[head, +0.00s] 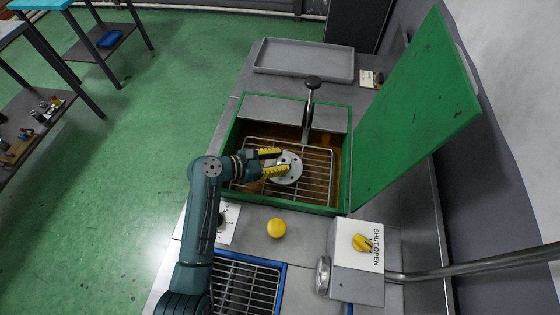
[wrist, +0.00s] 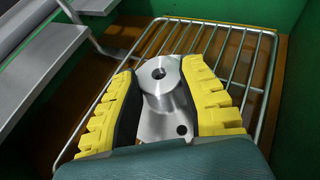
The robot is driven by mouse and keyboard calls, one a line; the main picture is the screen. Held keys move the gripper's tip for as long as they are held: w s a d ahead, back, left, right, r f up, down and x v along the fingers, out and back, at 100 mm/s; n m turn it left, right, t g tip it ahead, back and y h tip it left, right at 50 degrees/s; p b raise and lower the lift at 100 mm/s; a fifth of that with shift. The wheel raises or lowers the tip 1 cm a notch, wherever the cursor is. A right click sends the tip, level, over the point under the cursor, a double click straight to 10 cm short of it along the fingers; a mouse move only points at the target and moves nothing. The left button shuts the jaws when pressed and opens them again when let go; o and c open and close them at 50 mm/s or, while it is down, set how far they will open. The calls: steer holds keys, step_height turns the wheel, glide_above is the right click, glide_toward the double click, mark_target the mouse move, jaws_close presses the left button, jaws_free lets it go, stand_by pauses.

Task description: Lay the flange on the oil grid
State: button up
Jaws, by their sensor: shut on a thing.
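The flange (head: 288,168) is a round silver metal disc with bolt holes and a raised hub. In the wrist view its hub (wrist: 160,78) stands between the yellow fingers. My gripper (head: 272,162) is shut on the flange inside the green-rimmed box. The oil grid (head: 318,183) is a wire rack in that box, and it also shows in the wrist view (wrist: 232,62) under and beyond the flange. The flange is over the grid, hub up. I cannot tell whether it touches the wires.
The green lid (head: 418,110) stands open at the right. A lever with a black knob (head: 312,83) rises at the box's back. A grey tray (head: 304,60) lies behind. A yellow button (head: 276,228), a SHUT/OPEN switch box (head: 357,262) and a blue-framed grid (head: 245,285) are in front.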

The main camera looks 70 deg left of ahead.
steer(key=shift+r, duration=0.1)
steer(key=o, duration=1.1)
steer(key=shift+f, duration=0.2)
steer(key=shift+s+r, duration=0.3)
steer(key=shift+r, duration=0.05)
steer(key=p+v, duration=0.2)
steer(key=v, duration=0.9)
steer(key=shift+s, duration=0.15)
